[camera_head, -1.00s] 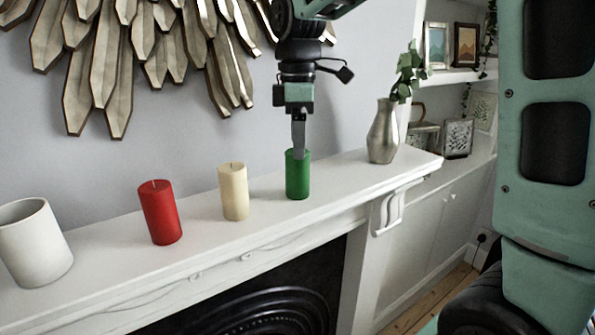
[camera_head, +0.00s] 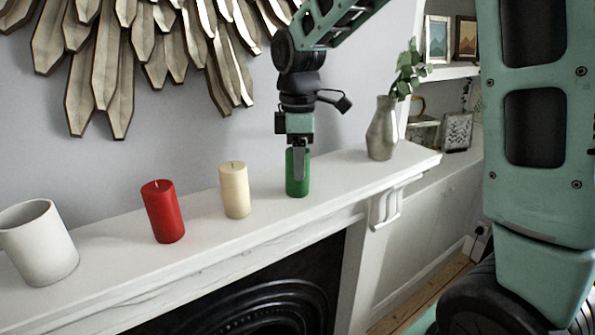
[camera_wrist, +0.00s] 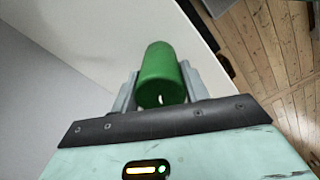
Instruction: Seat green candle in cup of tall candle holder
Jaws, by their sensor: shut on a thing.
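The green candle (camera_head: 304,186) stands upright on the white mantelpiece, right of the cream candle. In the wrist view the green candle (camera_wrist: 163,72) sits between both fingers, its wick end toward the camera. My gripper (camera_head: 299,172) points straight down over the candle and is shut on it; in the wrist view my gripper (camera_wrist: 158,90) has a finger on each side. Whether the candle's base has left the mantel is too fine to tell; it looks to be resting there. I see no tall candle holder in these frames.
On the mantelpiece (camera_head: 270,218) stand a cream candle (camera_head: 235,192), a red candle (camera_head: 163,212) and a white pot (camera_head: 40,243) to the left. A metal vase (camera_head: 382,130) with leaves stands to the right. A wooden wall ornament (camera_head: 120,60) hangs behind.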

